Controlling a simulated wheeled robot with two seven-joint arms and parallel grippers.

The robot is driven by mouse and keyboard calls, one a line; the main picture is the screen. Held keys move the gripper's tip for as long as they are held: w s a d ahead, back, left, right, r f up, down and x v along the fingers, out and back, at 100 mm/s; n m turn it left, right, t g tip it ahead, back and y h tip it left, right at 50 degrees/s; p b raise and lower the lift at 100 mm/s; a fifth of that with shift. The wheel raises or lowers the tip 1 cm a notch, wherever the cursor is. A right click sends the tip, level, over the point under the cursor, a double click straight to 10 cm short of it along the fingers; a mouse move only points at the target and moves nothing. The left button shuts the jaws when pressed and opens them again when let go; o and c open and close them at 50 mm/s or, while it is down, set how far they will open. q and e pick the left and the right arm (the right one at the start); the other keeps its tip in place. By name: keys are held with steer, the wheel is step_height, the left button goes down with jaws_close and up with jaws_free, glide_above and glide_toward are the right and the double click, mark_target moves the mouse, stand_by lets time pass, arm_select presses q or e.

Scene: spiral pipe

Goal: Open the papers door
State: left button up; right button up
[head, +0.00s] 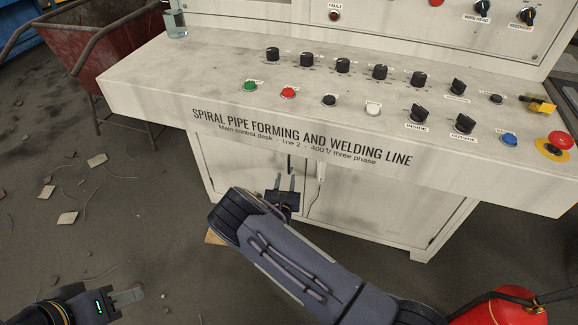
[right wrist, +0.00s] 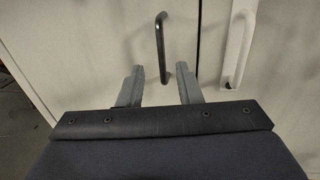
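The control desk's lower cabinet has two pale doors; no label naming the papers door is readable. The left door (head: 235,165) carries a black bar handle (right wrist: 161,48), and the right door (head: 395,208) carries a white handle (right wrist: 238,48). Both doors look shut. My right gripper (head: 287,183) is open in front of the doors; in the right wrist view the black handle's lower end appears between its fingertips (right wrist: 158,78). I cannot tell whether they touch it. My left gripper (head: 128,296) is low at the far left, away from the doors, its finger gap unclear.
The desk top (head: 180,75) overhangs the doors, with knobs, buttons and a red emergency stop (head: 561,139). A red bin (head: 100,45) stands at the left. A red rounded object (head: 500,305) is at bottom right. Scraps litter the floor (head: 130,190) at left.

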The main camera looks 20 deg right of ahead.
mark_target(289, 165)
steer(key=b+x, duration=0.1)
steer(key=x, duration=0.5)
steer(key=shift+w+d, duration=0.1)
steer(key=shift+d, duration=0.05)
steer(key=shift+c, duration=0.2)
jaws_close()
